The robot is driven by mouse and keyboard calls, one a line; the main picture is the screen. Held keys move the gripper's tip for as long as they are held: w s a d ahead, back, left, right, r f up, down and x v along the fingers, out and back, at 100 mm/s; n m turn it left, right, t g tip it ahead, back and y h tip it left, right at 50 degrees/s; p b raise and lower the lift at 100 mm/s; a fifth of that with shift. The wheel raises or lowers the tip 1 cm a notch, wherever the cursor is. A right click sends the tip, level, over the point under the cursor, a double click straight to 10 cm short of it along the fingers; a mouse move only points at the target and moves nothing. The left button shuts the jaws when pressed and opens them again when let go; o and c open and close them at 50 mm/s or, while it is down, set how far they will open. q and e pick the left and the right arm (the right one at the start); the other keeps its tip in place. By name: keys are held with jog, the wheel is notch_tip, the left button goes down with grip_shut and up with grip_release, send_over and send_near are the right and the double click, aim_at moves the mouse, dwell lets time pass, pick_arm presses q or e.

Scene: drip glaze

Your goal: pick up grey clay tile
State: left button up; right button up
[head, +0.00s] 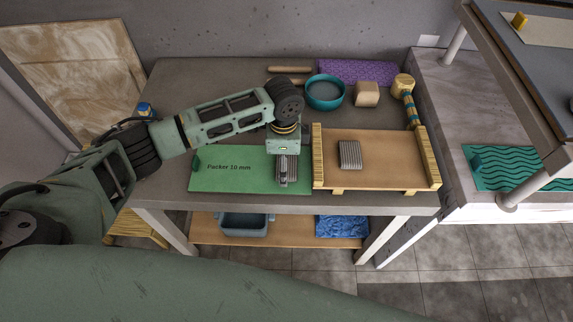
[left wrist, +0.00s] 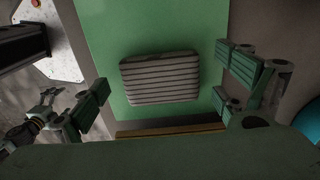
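A grey ribbed clay tile (left wrist: 160,78) lies flat on a green board (left wrist: 105,30) in the left wrist view. In the head view this tile (head: 293,168) is partly hidden by my left gripper (head: 284,172), which points down over the right part of the green board (head: 235,180). In the left wrist view the fingers of my left gripper (left wrist: 163,88) are spread wide, one on each side of the tile, with nothing between them touching it. A second grey ribbed tile (head: 350,155) lies on the wooden board to the right. My right gripper is not in view.
The wooden board (head: 385,172) has striped rails (head: 318,155) along its sides, one close to my left gripper. Behind stand a teal bowl (head: 325,92), a tan block (head: 367,94) and a purple mat (head: 355,72). The table's back left is clear.

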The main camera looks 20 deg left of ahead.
pick_arm(q)
jog(key=c, duration=1.3)
jog(key=shift+w, duration=0.1)
jog(key=shift+c, duration=0.4)
jog(key=shift+r, duration=0.1)
